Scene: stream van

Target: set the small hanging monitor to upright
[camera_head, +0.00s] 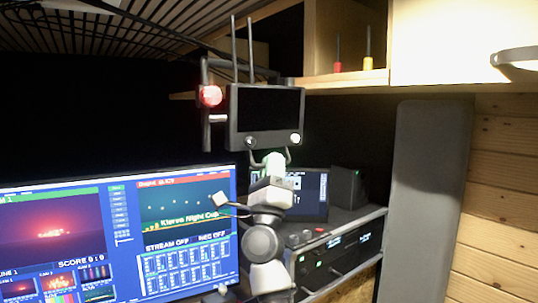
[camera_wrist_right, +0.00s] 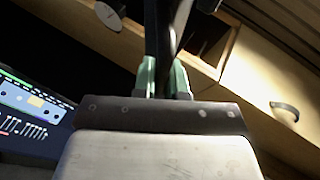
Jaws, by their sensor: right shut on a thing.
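The small hanging monitor (camera_head: 266,108) has a dark blank screen in a grey frame and hangs from two thin rods. It looks roughly level from side to side; I cannot tell its exact forward tilt. A curved handle (camera_head: 287,155) sits under its lower edge. My right gripper (camera_head: 274,162) reaches up from below and is shut on this handle. In the right wrist view, the green fingers of my right gripper (camera_wrist_right: 165,78) close around a dark bar (camera_wrist_right: 164,45). My left gripper is not in view.
A large lit screen (camera_head: 170,230) stands at the lower left. A smaller screen (camera_head: 312,190) and a black speaker (camera_head: 348,186) stand behind my right arm. A red lamp (camera_head: 210,96) is left of the monitor. A wooden shelf (camera_head: 340,79) and white cabinet (camera_head: 450,40) are at upper right.

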